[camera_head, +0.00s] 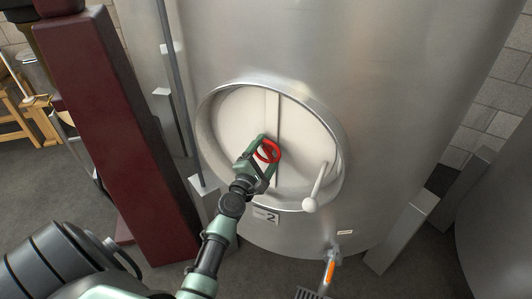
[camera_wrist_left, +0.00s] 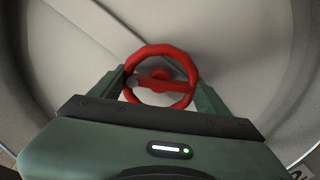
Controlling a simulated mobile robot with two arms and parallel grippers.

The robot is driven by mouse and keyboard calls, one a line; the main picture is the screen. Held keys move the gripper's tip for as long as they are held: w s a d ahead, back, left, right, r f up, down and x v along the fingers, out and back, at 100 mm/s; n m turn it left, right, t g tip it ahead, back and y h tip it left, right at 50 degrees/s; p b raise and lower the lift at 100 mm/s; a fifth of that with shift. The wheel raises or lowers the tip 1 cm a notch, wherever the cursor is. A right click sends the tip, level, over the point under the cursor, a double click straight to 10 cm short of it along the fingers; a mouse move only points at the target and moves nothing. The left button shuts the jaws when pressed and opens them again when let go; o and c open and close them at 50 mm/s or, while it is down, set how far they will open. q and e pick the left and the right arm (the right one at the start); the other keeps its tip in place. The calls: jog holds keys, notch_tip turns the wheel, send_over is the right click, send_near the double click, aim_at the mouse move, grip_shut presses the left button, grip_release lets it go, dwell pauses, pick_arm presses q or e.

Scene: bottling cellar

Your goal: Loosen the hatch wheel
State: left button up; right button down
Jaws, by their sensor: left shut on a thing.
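The red hatch wheel (camera_head: 272,149) sits at the middle of the round pale hatch (camera_head: 236,125) on the front of a steel tank. My left gripper (camera_head: 266,150) reaches it from the lower left. In the left wrist view the wheel (camera_wrist_left: 146,53) stands between the two fingers of my left gripper (camera_wrist_left: 160,85), which are shut on its rim from both sides. The wheel's spokes and hub show through the ring. A handle with a white knob (camera_head: 310,204) is at the hatch's lower right. My right gripper is not in view.
The steel tank (camera_head: 400,60) fills the middle. A dark red post (camera_head: 97,120) stands at the left, close to my arm. A valve with an orange handle (camera_head: 330,270) sticks out below the hatch. Tank legs (camera_head: 403,232) stand on the grey floor.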

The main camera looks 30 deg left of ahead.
pick_arm(q)
jog(key=o, duration=1.4)
jog(key=shift+c, duration=0.2)
jog(key=s+d+b, duration=0.1)
jog(key=s, duration=0.6)
jog(key=shift+s+d, duration=0.2)
jog(key=shift+s, duration=0.15)
jog(key=shift+f, duration=0.1)
